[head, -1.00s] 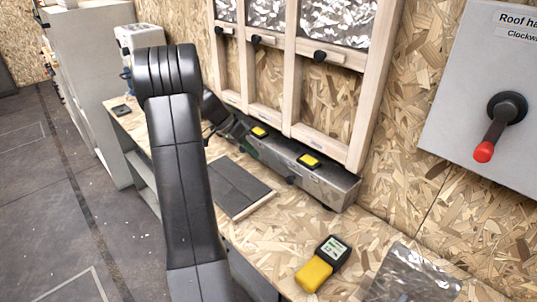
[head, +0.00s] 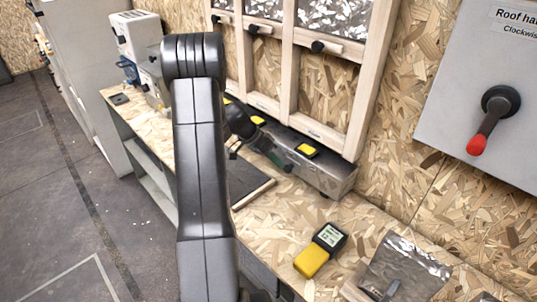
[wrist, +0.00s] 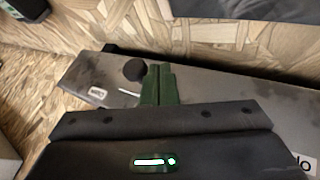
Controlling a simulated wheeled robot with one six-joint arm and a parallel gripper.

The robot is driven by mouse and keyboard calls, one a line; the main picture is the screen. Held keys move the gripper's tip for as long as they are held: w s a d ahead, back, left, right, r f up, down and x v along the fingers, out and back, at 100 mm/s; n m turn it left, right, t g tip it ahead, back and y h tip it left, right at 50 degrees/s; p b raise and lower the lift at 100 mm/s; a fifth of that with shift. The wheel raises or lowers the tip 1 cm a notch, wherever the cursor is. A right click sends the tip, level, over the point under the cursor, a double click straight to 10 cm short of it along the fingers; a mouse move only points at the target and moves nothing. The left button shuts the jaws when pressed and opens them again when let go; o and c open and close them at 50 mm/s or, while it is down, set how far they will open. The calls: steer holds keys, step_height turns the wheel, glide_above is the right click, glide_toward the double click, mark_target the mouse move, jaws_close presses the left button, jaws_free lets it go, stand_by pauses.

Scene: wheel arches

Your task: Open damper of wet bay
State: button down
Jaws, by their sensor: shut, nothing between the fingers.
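A long grey metal box (head: 330,181) lies along the foot of a wooden frame (head: 371,85) with several bays. Black knobs (head: 318,46) sit on the frame's crossbars, below shiny foil panels (head: 335,18). I cannot read which bay is the wet one, so I cannot single out its damper. My gripper (wrist: 157,75) has green fingers, shut and empty, over the metal box in the wrist view. A dark round knob (wrist: 134,69) and a small label (wrist: 97,92) are just left of the fingertips; I cannot tell whether they touch the knob. My arm hides part of the frame.
A yellow meter (head: 321,250), a foil sheet (head: 405,270) and a dark mat (head: 250,190) lie on the chipboard bench (head: 290,222). A grey wall panel (head: 450,120) carries a red-tipped crank (head: 488,125).

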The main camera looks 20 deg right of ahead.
mark_target(289, 171)
steer(key=shift+s, duration=0.15)
steer(key=shift+s+d+f+b, duration=0.25)
steer(key=shift+s+b, duration=0.15)
steer(key=shift+b, duration=0.35)
steer(key=s+b, duration=0.1)
steer(key=b, duration=0.1)
steer(key=s+d+b, duration=0.1)
steer(key=s+b, duration=0.1)
steer(key=shift+s+d, duration=0.2)
steer(key=shift+s, duration=0.1)
steer(key=shift+s+d+r, duration=0.15)
steer(key=shift+s+r, duration=0.05)
steer(key=shift+s, duration=0.3)
steer(key=shift+f+b, duration=0.1)
steer(key=shift+b, duration=0.25)
